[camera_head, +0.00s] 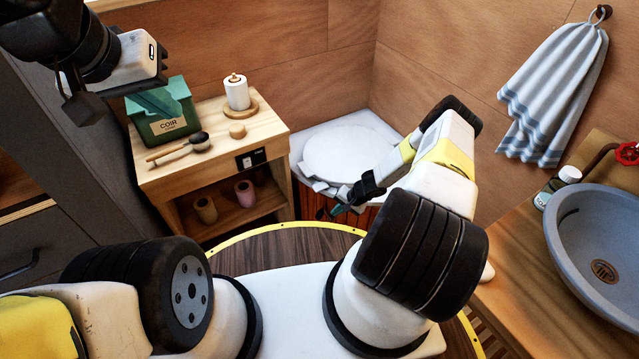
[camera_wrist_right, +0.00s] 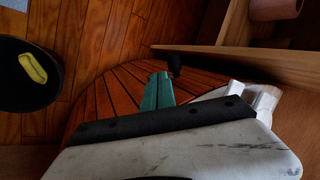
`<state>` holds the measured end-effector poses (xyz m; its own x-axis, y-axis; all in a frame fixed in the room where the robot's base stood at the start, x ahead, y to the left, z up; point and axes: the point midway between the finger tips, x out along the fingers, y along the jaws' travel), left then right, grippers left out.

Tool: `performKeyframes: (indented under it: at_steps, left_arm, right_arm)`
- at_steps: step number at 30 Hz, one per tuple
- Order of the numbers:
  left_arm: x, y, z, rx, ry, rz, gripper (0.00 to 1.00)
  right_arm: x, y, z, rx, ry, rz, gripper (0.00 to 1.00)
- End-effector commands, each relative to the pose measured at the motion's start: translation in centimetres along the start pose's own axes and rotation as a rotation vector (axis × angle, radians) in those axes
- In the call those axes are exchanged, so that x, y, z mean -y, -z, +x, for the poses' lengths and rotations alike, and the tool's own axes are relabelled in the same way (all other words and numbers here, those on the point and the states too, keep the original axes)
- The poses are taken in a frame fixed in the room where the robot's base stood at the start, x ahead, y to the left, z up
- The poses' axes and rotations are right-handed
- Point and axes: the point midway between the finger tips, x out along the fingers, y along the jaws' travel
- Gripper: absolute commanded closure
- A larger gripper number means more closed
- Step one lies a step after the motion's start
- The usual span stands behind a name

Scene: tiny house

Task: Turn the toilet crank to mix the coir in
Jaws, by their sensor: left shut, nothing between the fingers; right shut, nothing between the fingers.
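The toilet (camera_head: 340,152) stands in the back corner, with a white round lid, shut, and a wood-slatted front. My right gripper (camera_head: 335,208) is low at the toilet's front left, shut and empty. In the right wrist view its teal fingertips (camera_wrist_right: 158,90) lie over the wooden slats (camera_wrist_right: 105,105). A small dark knob (camera_wrist_right: 175,64) shows just beyond the fingertips; it may be the crank's handle, and I cannot tell whether they touch. The rest of the crank is hidden. My left gripper (camera_head: 82,105) is shut and empty at upper left, left of the green coir box (camera_head: 160,125).
A wooden shelf unit (camera_head: 265,125) stands left of the toilet, with a scoop (camera_head: 178,149), a paper roll (camera_head: 237,92) and cups below. A counter with a grey basin (camera_head: 597,240) is at right. A striped towel (camera_head: 555,85) hangs on the wall.

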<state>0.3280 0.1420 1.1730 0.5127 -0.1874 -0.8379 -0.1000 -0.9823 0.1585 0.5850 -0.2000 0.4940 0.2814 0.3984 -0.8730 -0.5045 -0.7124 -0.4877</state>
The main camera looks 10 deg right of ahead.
Motion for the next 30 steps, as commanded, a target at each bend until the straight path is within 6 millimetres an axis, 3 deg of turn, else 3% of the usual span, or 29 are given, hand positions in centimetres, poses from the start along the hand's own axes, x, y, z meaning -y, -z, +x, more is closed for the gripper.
performKeyframes:
  at_steps: [3,9,24,30]
  left_arm:
    - [0.0,0.0,0.0,0.0,0.0,0.0,1.0]
    - [0.0,0.0,0.0,0.0,0.0,0.0,1.0]
    - [0.0,0.0,0.0,0.0,0.0,0.0,1.0]
    - [0.0,0.0,0.0,0.0,0.0,0.0,1.0]
  right_arm:
    - [0.2,-0.1,2.4,0.001,-0.001,-0.004,1.0]
    - [1.4,-0.1,4.6,0.001,-0.001,-0.002,1.0]
    - [1.9,0.0,5.3,0.0,0.0,-0.002,1.0]
    - [3.4,-0.1,6.6,0.001,0.001,-0.004,1.0]
